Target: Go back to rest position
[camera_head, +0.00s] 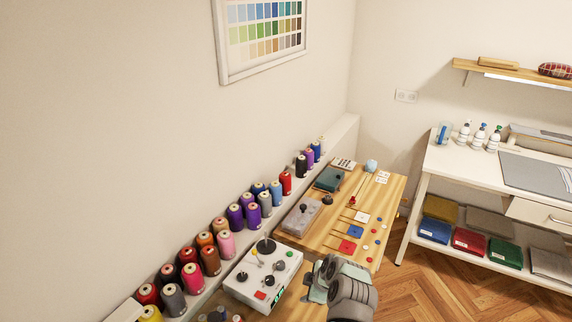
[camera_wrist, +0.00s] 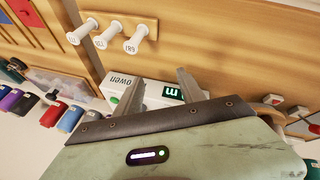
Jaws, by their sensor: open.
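My gripper (camera_wrist: 160,78) shows in the wrist view with its two grey fingers apart and nothing between them. Behind the fingers is a white machine (camera_wrist: 152,92) with a green digit display and a green button; I cannot tell whether the fingers touch it. In the head view, the pale green and grey end of my arm (camera_head: 343,290) is at the bottom centre, beside the white machine (camera_head: 250,284) with its knobs. The fingertips are hidden in that view.
The wooden worktable (camera_head: 388,205) carries small coloured squares and buttons. Thread spools (camera_head: 226,244) line the ledge along the wall. Several white numbered pegs (camera_wrist: 107,35) stick out near my gripper. A white shelf table (camera_head: 470,165) stands right, with open floor (camera_head: 440,285) in front.

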